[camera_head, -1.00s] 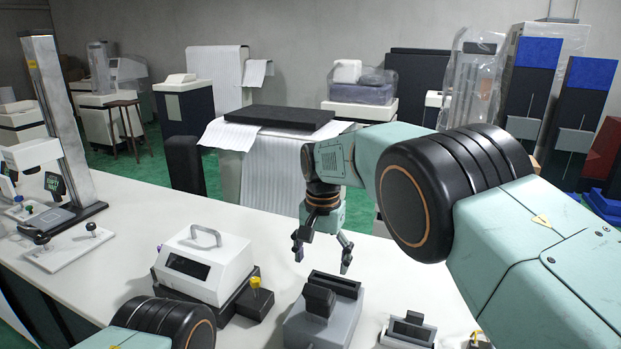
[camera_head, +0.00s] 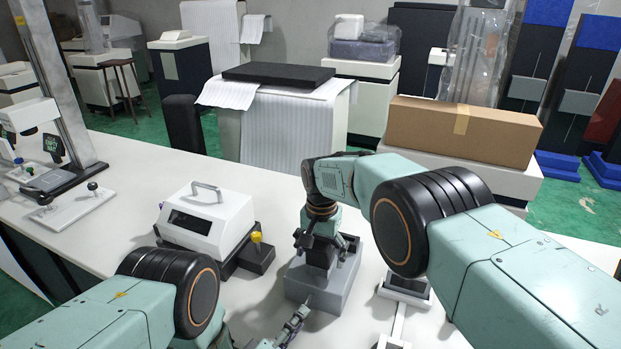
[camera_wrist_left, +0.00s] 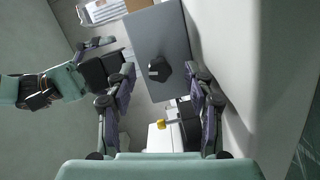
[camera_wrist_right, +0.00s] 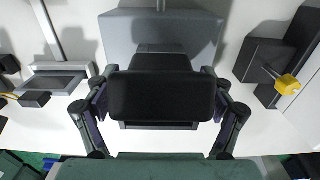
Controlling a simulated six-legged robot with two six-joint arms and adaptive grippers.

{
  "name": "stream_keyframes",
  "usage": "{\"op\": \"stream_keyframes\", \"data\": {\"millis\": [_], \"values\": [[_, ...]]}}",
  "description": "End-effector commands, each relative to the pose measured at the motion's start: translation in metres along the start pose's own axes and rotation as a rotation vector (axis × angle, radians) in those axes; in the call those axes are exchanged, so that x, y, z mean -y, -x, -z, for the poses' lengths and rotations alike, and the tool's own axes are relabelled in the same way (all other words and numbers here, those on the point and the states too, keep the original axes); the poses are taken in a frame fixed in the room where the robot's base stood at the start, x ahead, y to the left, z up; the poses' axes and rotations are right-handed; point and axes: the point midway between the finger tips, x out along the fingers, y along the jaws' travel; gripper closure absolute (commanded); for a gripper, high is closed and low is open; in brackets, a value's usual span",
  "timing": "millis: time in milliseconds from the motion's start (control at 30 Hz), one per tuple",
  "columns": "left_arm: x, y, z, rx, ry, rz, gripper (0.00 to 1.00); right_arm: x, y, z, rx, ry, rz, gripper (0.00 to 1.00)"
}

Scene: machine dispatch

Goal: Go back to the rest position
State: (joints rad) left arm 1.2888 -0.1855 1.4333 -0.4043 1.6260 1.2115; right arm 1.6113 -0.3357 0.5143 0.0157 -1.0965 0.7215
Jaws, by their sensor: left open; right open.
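My right gripper (camera_head: 318,240) hangs low at the grey block device (camera_head: 325,284) on the white table. In the right wrist view, its fingers (camera_wrist_right: 160,88) are spread on either side of a black block (camera_wrist_right: 162,97) on that device; contact is unclear. My left gripper (camera_head: 288,332) is low at the bottom edge of the head view, partly cut off, in front of the grey device. In the left wrist view, its fingers (camera_wrist_left: 162,90) are apart with nothing held between them. The grey device with its black knob (camera_wrist_left: 159,69) shows beyond them.
A white box with a handle (camera_head: 203,217) sits on a black base with a yellow knob (camera_head: 256,238), left of the right gripper. A smaller device (camera_head: 406,288) stands to the right. A stand (camera_head: 50,85) is at far left. A cardboard box (camera_head: 462,130) is behind the table.

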Motion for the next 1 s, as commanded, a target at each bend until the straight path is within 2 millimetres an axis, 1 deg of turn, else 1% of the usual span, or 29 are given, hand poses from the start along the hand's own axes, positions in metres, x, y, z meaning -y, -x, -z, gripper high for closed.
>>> {"op": "stream_keyframes", "data": {"millis": [100,400,500,600,667,1000], "values": [[-0.001,-0.007,0.001,0.0,-0.001,-0.003,0.47,0.0,0.002,0.001,-0.002,0.0,0.001,0.18],[-0.001,-0.008,0.002,0.0,0.0,-0.001,0.47,0.0,0.002,0.001,-0.002,0.001,0.001,0.18],[-0.001,-0.006,0.001,0.0,0.0,-0.001,0.47,0.0,0.002,0.001,-0.002,0.001,0.001,0.18],[0.0,0.001,0.0,0.0,0.001,0.0,0.47,0.0,0.002,0.001,-0.002,0.001,0.001,0.18],[0.0,0.008,-0.002,0.0,0.002,0.001,0.47,0.001,0.007,0.001,-0.003,0.001,0.001,0.18],[-0.001,0.005,-0.001,0.0,0.0,-0.002,0.47,0.001,0.062,0.001,-0.005,0.0,0.001,0.18]]}}
